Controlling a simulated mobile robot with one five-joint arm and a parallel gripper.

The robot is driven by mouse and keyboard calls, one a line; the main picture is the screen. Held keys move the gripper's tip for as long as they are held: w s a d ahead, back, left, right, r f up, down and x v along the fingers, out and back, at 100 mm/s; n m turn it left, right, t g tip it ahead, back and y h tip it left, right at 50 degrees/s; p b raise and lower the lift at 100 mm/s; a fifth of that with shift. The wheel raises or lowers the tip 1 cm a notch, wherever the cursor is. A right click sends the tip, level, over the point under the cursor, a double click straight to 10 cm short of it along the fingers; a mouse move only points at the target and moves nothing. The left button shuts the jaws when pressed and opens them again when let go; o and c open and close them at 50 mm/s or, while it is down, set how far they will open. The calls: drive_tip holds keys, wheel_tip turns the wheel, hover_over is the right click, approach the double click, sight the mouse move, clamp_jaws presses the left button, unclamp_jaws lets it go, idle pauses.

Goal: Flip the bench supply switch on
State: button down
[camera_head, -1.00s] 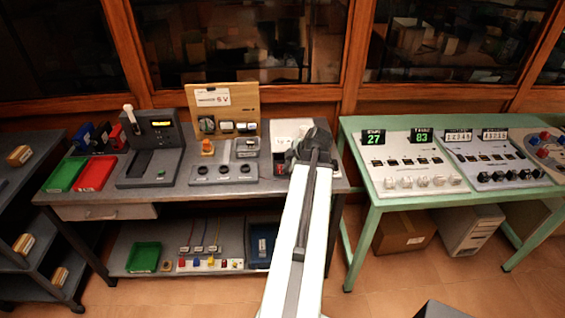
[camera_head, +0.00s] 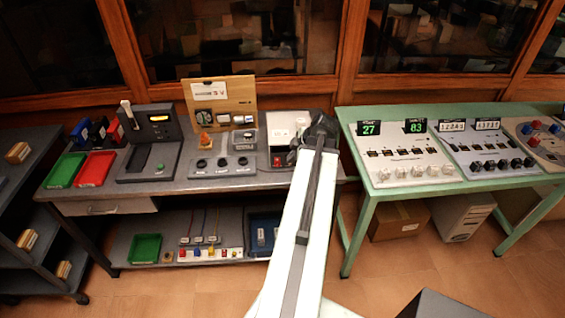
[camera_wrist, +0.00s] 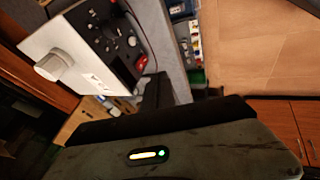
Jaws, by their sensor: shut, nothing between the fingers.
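The bench supply (camera_head: 284,128) is a box with a white top and a dark front at the right end of the grey bench. In the wrist view the bench supply (camera_wrist: 75,45) shows at upper left, tilted, with a pale round knob and a dark panel of small controls. A red switch (camera_wrist: 141,63) sits at the lower edge of that panel; its position is hard to read. My gripper (camera_head: 322,128) is beside the supply's right side in the head view, apart from the switch as far as I can see. It is shut and empty.
The grey bench (camera_head: 225,183) carries a wooden board (camera_head: 240,92), dark instruments and red and green trays. A green table (camera_head: 375,185) with counters and panels stands to the right, across a narrow gap. Floor is clear in front.

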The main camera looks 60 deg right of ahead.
sight(277, 161)
drive_tip(key=b+x, duration=0.9)
drive_tip(key=x, duration=0.2)
drive_tip(key=shift+a+f, duration=0.1)
drive_tip(key=w+d, duration=0.1)
drive_tip(key=w+d+b, duration=0.1)
drive_tip(key=d, duration=0.1)
drive_tip(key=shift+f, duration=0.25)
drive_tip(key=shift+w, duration=0.1)
